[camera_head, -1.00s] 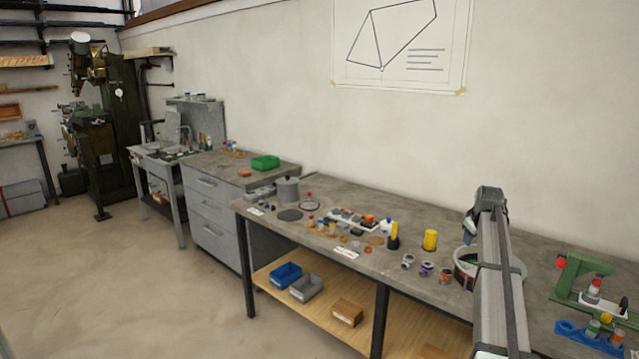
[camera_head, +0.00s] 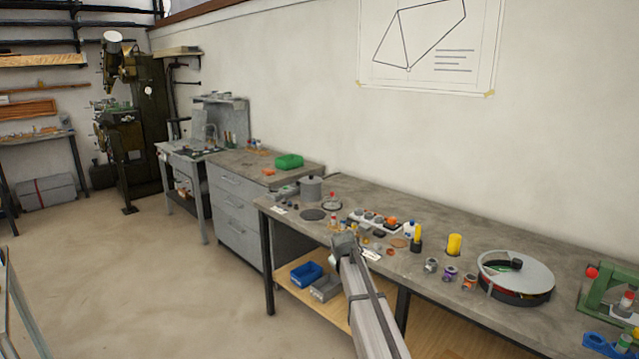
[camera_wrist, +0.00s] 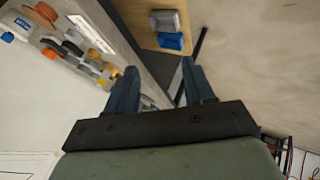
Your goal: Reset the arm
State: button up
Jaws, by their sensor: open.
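In the wrist view my gripper (camera_wrist: 160,90) is open, its two dark blue fingers apart with nothing between them. Beyond the fingers show the bench's front edge, the shelf below it and the floor. In the head view my arm reaches up from the bottom middle, its far end in front of the bench's front edge. The gripper's fingers cannot be made out in the head view.
The grey bench (camera_head: 440,210) holds small parts, a yellow cylinder (camera_head: 454,245), a round drum with a grey lid (camera_head: 520,272) and a green jig (camera_head: 612,290). Blue (camera_head: 306,272) and grey (camera_head: 326,288) bins stand on the shelf below. Open floor lies left.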

jog(key=s+d+f+m+g, duration=0.2)
jog(key=s+f+g, duration=0.1)
jog(key=s+f, duration=1.3)
jog(key=s+d+f+m+g, duration=0.2)
jog(key=s+f+g, duration=0.2)
jog(key=s+f, duration=1.15)
jog(key=s+d+f+m+g, duration=0.1)
jog(key=s+f, duration=0.3)
jog(key=s, duration=0.9)
jog(key=s+d+f+m+g, duration=0.2)
jog(key=s+f+g, duration=0.2)
jog(key=s, duration=0.9)
jog(key=s+d+f+m+g, duration=0.1)
jog(key=s+f, duration=0.4)
jog(key=s, duration=0.9)
jog(key=shift+d+f+m+g+y, duration=0.35)
jog(key=shift+d+g, duration=0.2)
jog(key=shift+g, duration=0.35)
